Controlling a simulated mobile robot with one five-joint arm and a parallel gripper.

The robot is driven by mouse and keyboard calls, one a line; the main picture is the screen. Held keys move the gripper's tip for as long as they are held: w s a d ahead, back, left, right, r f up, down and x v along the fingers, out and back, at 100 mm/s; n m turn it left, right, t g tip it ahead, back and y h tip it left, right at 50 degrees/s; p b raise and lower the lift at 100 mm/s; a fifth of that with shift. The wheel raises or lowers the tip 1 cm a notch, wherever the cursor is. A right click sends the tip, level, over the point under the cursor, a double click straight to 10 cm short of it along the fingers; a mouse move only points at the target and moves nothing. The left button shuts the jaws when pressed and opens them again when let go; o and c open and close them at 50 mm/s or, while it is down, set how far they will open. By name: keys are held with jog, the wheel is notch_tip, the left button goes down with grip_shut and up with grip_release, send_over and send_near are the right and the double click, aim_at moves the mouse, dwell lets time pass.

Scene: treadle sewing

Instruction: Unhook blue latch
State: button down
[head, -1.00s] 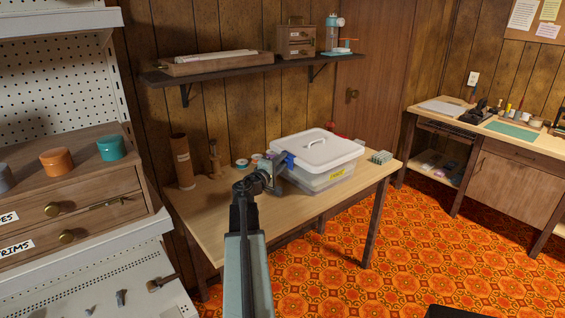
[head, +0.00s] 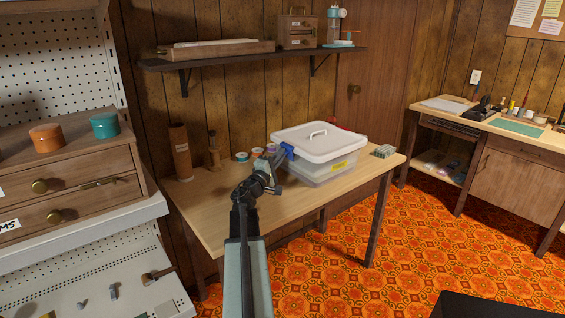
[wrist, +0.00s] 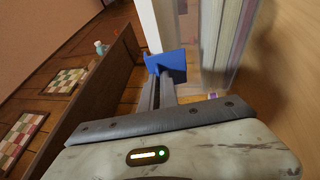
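The blue latch (head: 287,150) is on the left side of a clear storage box (head: 322,175) with a white lid (head: 318,141). The box stands on the wooden table. My gripper (head: 276,170) reaches up to the latch from the front left. In the wrist view, the latch (wrist: 168,64) sits right at the tips of my narrow fingers (wrist: 158,90), which lie close together. I cannot tell whether they grip it or only touch it. The pale box wall (wrist: 216,45) rises just beside it.
Small spools (head: 242,157) and brown cylinders (head: 180,152) stand at the table's back left. A grey block (head: 383,151) lies right of the box. A wall shelf (head: 250,60) hangs above. The table's front left (head: 215,215) is clear.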

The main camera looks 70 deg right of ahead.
jog(key=c, duration=1.6)
grip_release()
